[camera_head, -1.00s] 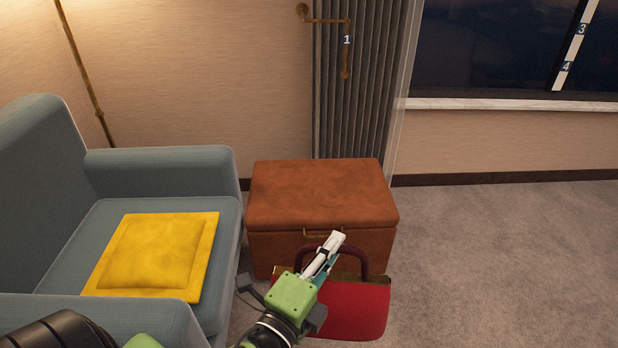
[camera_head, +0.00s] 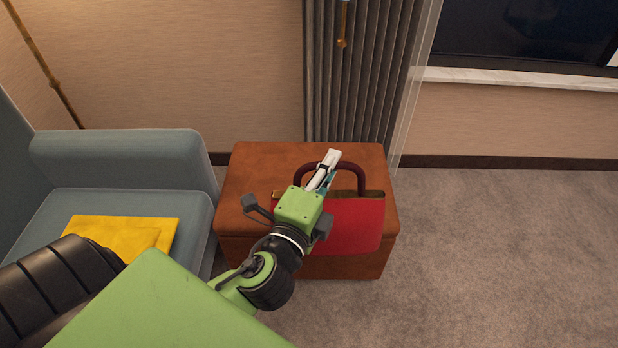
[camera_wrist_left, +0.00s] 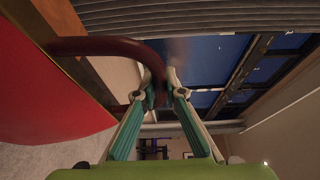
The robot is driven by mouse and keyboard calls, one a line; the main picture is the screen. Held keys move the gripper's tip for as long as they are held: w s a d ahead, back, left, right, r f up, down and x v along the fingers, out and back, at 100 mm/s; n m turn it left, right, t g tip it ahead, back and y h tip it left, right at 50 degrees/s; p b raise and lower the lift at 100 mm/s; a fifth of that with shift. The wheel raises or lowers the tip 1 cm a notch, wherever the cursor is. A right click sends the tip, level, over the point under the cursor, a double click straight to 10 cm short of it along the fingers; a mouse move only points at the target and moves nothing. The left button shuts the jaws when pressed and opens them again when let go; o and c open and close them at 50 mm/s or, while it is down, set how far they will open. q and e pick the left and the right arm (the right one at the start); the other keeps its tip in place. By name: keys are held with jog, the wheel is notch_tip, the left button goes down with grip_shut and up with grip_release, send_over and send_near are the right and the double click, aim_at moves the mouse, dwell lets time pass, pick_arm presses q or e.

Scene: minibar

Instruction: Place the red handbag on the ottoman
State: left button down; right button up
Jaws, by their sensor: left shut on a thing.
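The red handbag (camera_head: 350,225) hangs by its dark maroon handle from my left gripper (camera_head: 328,170). In the head view it overlaps the top and front of the brown ottoman (camera_head: 255,165); I cannot tell whether it touches it. In the left wrist view my left gripper (camera_wrist_left: 160,85) is shut on the handle (camera_wrist_left: 100,46), and the bag's red side (camera_wrist_left: 45,90) fills the left edge. My left gripper and forearm hide part of the bag's left side. My right gripper is not in view.
A blue-grey armchair (camera_head: 120,160) with a yellow cushion (camera_head: 125,235) stands left of the ottoman. A pleated grey curtain (camera_head: 350,90) hangs behind it. Grey carpet (camera_head: 500,250) on the right is clear. A window (camera_head: 530,35) is at the upper right.

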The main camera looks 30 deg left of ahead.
pick_arm(q)
jog(key=w+a+r+n+g+y+b, duration=0.2)
jog(key=w+a+n+g+y+b, duration=0.15)
jog(key=a+y, duration=0.4)
jog(key=w+a+r+n+g+y+b, duration=0.1)
jog(key=w+a+n+g+y+b, duration=0.25)
jog(key=a, duration=0.65)
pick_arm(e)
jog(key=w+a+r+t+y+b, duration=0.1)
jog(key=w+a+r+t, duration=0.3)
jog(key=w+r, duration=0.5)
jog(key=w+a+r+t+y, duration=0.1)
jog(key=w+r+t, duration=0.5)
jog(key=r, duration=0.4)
pick_arm(q)
jog(key=w+a+f+n+b, duration=0.1)
jog(key=w+f+b, duration=0.3)
jog(key=w+f, duration=0.8)
jog(key=w+a, duration=0.1)
jog(key=w, duration=0.2)
jog(key=shift+w+f+n+y, duration=0.3)
jog(key=shift+n, duration=0.1)
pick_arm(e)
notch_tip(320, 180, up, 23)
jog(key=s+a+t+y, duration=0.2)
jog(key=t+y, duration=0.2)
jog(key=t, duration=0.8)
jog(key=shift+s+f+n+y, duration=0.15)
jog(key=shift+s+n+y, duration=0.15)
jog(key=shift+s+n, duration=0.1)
